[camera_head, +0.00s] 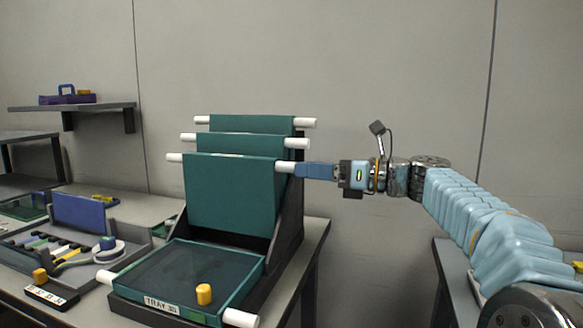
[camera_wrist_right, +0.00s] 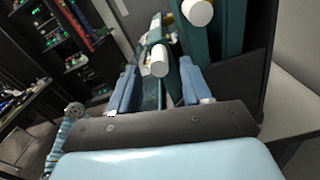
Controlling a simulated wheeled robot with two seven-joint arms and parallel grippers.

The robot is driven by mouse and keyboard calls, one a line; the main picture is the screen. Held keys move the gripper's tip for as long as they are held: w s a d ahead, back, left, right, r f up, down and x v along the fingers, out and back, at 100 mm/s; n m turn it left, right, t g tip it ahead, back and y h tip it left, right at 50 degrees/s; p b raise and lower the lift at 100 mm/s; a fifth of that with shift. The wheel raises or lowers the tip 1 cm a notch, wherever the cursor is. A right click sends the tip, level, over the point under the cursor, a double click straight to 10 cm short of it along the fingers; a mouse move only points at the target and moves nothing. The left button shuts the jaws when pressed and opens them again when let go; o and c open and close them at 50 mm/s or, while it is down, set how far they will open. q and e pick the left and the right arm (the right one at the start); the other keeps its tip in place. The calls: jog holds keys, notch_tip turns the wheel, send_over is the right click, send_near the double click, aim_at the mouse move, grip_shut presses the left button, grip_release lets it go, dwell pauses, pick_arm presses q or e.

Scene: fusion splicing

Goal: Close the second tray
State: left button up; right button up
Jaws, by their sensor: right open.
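A tray rack (camera_head: 290,232) holds teal trays with white rod ends. Three trays stand tilted up: a front one (camera_head: 230,195), a middle one (camera_head: 240,141) and a rear one (camera_head: 250,122). A lower tray (camera_head: 190,270) lies flat, with a yellow knob on it and a label reading "TRAY" with an unclear number. My right gripper (camera_head: 300,170) is at the right rod end (camera_head: 285,167) of the front raised tray. In the right wrist view its open fingers (camera_wrist_right: 157,85) lie on both sides of a white rod end (camera_wrist_right: 159,60); contact is unclear. My left gripper is out of view.
A grey tool tray (camera_head: 70,243) with a blue upright panel and a white cable loop stands left of the rack. A small labelled block (camera_head: 45,295) lies in front of it. A wall shelf (camera_head: 75,106) is at the back left. Another table (camera_head: 455,275) stands at the right.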

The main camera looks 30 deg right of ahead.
aim_at(291, 168)
jog(key=shift+x, duration=2.3)
grip_shut()
